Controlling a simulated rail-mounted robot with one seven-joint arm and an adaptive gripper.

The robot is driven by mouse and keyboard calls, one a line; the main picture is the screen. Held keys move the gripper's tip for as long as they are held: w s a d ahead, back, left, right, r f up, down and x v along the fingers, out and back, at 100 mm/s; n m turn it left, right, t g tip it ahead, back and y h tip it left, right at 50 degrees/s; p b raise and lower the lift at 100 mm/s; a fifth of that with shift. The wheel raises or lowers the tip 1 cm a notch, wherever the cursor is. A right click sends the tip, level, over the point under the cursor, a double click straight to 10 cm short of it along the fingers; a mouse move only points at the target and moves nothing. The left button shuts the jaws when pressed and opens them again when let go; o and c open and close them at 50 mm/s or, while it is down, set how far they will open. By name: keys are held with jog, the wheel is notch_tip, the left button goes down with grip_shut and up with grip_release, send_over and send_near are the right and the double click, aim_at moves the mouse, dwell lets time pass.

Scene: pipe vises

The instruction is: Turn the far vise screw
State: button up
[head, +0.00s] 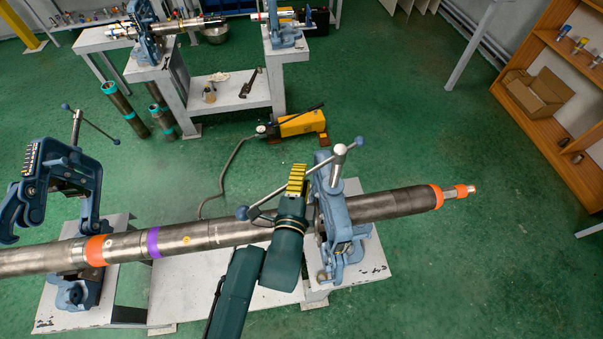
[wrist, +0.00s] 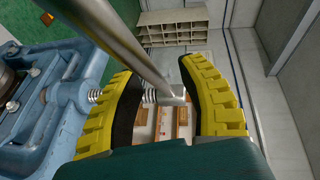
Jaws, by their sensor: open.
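The far vise (head: 335,215) is a blue pipe vise on the right part of the front bench, closed around the long pipe. Its screw has a silver head (head: 340,150) with a thin handle bar (head: 322,165) through it, with ball ends. My gripper (head: 297,180) is beside the screw, to its left in the head view. In the wrist view, my gripper (wrist: 158,75) is open, its yellow pads on either side of the screw head (wrist: 173,97) and the bar (wrist: 125,40). A gap shows at the right pad. Contact at the left pad cannot be told.
The long steel pipe (head: 210,235) runs across the bench (head: 210,285). A second blue vise (head: 60,185) with its frame swung open stands at the left. A yellow pump (head: 300,122) with a hose is on the floor behind. Green floor at the right is clear.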

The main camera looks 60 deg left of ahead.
jog(key=shift+a, duration=0.1)
jog(key=shift+f, duration=0.1)
grip_shut()
dwell(0.3)
